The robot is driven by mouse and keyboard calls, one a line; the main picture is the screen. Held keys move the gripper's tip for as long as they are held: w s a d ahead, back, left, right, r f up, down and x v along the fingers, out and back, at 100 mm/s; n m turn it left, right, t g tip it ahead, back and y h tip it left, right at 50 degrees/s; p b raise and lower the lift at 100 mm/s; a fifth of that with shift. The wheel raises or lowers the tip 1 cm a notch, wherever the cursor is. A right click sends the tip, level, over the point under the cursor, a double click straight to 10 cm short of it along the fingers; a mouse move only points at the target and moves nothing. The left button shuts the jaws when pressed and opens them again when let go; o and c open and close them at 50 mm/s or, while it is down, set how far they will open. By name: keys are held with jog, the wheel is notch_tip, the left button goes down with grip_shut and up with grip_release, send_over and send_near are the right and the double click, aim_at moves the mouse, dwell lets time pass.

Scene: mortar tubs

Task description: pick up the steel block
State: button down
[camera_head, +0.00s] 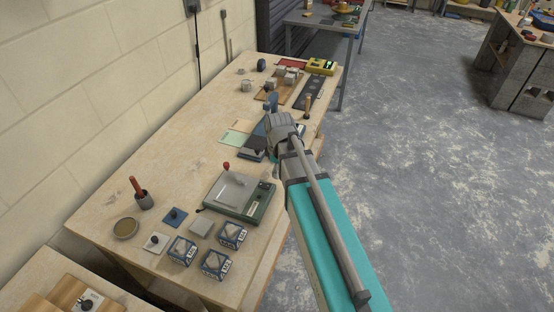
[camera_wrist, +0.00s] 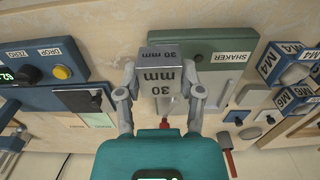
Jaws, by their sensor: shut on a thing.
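The steel block (camera_wrist: 160,78) is a grey cube marked "30 mm" on two faces. In the wrist view it sits between the two grey fingers of my gripper (camera_wrist: 163,84), which is shut on it. The block covers part of the green shaker (camera_wrist: 228,65) behind it. In the head view my wrist and arm hide the fingertips and the block. I cannot tell how high the block is above the table.
The wooden table (camera_head: 180,165) stands along a block wall. The shaker also shows in the head view (camera_head: 262,208), near several blue boxes (camera_head: 231,235).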

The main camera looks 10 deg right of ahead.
jog(key=s, duration=0.1)
jog(key=s+r+p, duration=0.1)
jog(key=s, duration=0.1)
jog(key=s+r, duration=0.1)
jog(key=shift+s+a, duration=0.25)
jog(key=shift+s, duration=0.05)
jog(key=shift+s, duration=0.1)
dwell(0.9)
